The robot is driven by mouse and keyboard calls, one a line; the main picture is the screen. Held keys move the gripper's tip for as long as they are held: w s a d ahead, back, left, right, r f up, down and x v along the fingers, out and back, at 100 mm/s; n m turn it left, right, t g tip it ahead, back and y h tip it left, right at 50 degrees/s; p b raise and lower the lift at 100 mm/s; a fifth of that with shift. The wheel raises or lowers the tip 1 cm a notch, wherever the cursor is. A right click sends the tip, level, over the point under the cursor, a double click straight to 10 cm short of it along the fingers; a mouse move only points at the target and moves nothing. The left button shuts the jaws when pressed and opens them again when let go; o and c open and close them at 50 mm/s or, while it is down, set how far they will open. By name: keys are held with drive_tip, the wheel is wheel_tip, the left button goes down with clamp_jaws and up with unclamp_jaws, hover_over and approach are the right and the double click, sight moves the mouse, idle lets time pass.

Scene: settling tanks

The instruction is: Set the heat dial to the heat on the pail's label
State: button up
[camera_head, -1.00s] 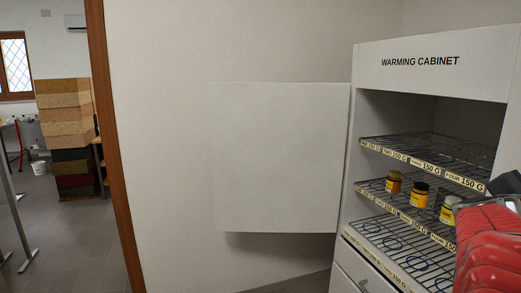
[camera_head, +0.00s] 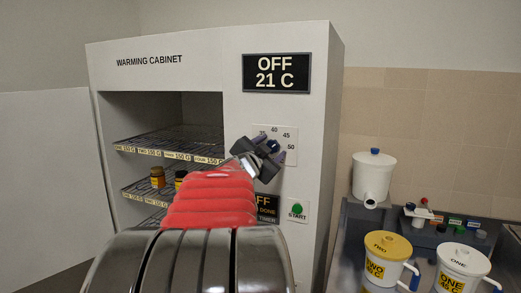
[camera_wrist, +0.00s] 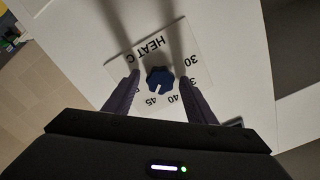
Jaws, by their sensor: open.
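The blue heat dial (camera_wrist: 160,79) sits on a white plate marked HEAT C with numbers around it. In the wrist view the dial lies between the two fingers of my open gripper (camera_wrist: 160,83); I cannot tell whether they touch it. In the head view my gripper (camera_head: 267,154) covers much of the dial plate (camera_head: 289,133), and 40, 45 and 50 show. The dial's pointer setting is not clear. A white pail with a yellow lid (camera_head: 388,244) has a label reading TWO and apparently 45 C. Another pail (camera_head: 463,262) is labelled ONE; its lower line is hard to read.
The warming cabinet (camera_head: 208,60) has its door open to the left and jars on a wire shelf. Its display (camera_head: 277,73) reads OFF, 21 C. A green START button (camera_head: 297,209) is below the dial. A white tank (camera_head: 374,177) stands at right.

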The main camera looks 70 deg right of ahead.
drive_tip(key=shift+c, duration=0.4)
drive_tip(key=c, duration=1)
drive_tip(key=shift+o, duration=0.2)
drive_tip(key=shift+n, duration=0.5)
drive_tip(key=o, duration=1)
drive_tip(key=shift+o, duration=0.2)
drive_tip(key=w+a, duration=0.1)
drive_tip(key=a, duration=1.2)
drive_tip(key=shift+w+a, duration=0.15)
drive_tip(key=shift+a, duration=0.25)
